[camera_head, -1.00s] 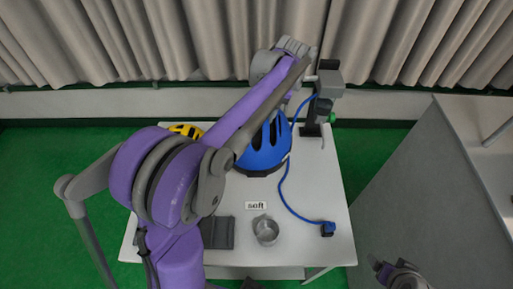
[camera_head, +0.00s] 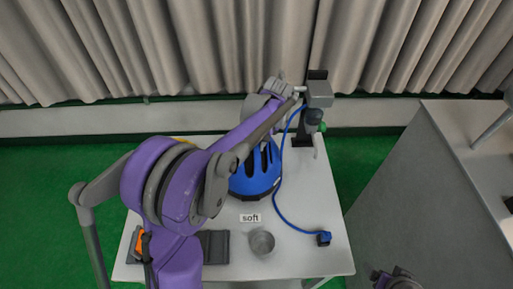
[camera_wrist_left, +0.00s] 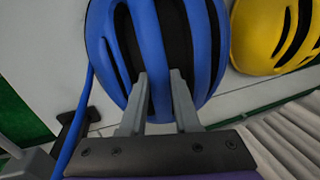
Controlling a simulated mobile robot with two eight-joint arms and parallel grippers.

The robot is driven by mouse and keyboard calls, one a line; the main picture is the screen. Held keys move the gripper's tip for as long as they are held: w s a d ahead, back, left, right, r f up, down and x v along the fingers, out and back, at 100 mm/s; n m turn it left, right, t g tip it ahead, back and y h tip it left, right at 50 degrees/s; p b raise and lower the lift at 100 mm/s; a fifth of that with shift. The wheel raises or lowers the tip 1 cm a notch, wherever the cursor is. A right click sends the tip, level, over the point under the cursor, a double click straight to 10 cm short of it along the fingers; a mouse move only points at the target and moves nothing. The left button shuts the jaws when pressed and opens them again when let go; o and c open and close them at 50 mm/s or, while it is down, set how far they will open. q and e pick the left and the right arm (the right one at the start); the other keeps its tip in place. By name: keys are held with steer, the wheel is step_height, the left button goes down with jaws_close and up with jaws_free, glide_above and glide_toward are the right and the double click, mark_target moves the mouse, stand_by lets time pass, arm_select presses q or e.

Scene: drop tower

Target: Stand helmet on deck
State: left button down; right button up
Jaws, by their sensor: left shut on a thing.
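The blue helmet (camera_head: 262,172) is at the back middle of the white table (camera_head: 310,235), partly hidden by my left arm. In the left wrist view the same helmet (camera_wrist_left: 205,45) fills the upper middle. My left gripper (camera_wrist_left: 160,78) has its two grey fingers on either side of a blue rib, shut on it. In the head view its fingers are hidden behind the arm. I cannot tell whether the helmet touches the table. A small part of my right arm end (camera_head: 396,280) shows at the bottom right; its fingers are unclear.
A yellow helmet (camera_wrist_left: 270,40) stands beside the blue one. A metal cup (camera_head: 261,243), "soft" label (camera_head: 250,218) and dark pad (camera_head: 214,246) lie in front.

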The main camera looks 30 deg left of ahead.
arm_select(q)
steer(key=shift+f, duration=0.75)
steer(key=shift+f, duration=0.2)
steer(key=c, duration=0.6)
jaws_free()
steer(key=shift+c, duration=0.2)
steer(key=s+v, duration=0.1)
steer(key=v, duration=0.9)
steer(key=s+d+f+m+t+h, duration=0.1)
steer(key=s+d+f+m+t, duration=0.1)
steer(key=s, duration=0.8)
steer(key=s+d+f+m+t+h, duration=0.1)
steer(key=s+d+f+m+t, duration=0.2)
steer(key=s, duration=0.7)
steer(key=d+f+t, duration=0.1)
steer(key=d+t, duration=0.1)
steer(key=d, duration=0.1)
steer(key=shift+s+d+f+m, duration=0.15)
steer(key=shift+s+f+m, duration=0.1)
steer(key=shift+f+m, duration=0.05)
